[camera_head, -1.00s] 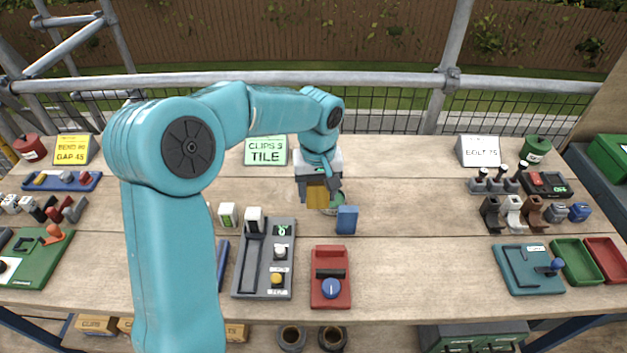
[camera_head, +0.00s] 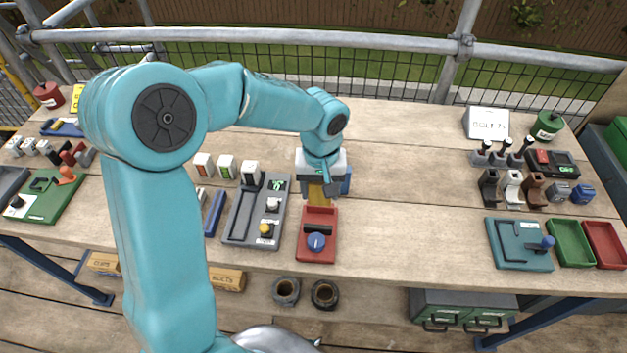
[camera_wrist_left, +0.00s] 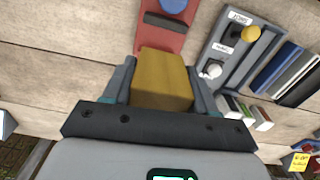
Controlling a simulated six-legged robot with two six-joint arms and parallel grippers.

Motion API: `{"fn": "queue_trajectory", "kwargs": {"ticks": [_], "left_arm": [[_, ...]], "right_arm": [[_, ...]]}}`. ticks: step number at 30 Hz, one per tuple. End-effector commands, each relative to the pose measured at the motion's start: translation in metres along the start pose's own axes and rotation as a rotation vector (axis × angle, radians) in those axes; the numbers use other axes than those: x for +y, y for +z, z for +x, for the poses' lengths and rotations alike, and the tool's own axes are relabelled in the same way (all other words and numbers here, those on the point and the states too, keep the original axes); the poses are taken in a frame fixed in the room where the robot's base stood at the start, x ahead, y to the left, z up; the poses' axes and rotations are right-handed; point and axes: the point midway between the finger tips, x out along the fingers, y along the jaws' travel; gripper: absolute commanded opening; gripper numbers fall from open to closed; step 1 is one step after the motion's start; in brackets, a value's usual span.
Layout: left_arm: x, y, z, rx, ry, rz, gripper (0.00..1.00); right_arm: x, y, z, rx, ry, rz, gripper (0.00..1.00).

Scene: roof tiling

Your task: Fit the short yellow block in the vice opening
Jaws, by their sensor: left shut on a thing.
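My left gripper (camera_head: 320,188) is shut on the yellow block (camera_head: 319,197), which also shows between the two fingers in the left wrist view (camera_wrist_left: 163,78). The block hangs at the far end of the red vice (camera_head: 317,246), which has a dark bar across it and a blue knob (camera_head: 316,242). In the left wrist view the red vice (camera_wrist_left: 160,38) lies just beyond the block. The block hides the near part of the vice there, and I cannot tell whether they touch. My right gripper is not in view.
A grey device (camera_head: 241,222) with a slot and knobs lies left of the vice. A teal device (camera_head: 519,245) and green tray (camera_head: 570,243) lie far right. The table between is clear.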

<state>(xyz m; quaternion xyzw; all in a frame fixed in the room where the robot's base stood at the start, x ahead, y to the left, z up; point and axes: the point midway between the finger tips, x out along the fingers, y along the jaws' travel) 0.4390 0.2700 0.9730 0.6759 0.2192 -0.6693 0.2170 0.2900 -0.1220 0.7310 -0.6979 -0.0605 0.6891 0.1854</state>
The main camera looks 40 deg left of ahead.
Motion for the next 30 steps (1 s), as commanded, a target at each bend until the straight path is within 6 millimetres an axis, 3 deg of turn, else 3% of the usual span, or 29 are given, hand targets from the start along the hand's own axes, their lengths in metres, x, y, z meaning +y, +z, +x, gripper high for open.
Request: {"fn": "queue_trajectory", "kwargs": {"ticks": [8,30], "left_arm": [[0.001,0.000,0.013,0.000,-0.001,0.006,0.27],[0.002,0.002,0.075,0.000,-0.001,0.002,0.27]], "right_arm": [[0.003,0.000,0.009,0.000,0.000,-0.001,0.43],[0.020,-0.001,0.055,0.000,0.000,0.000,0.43]]}}
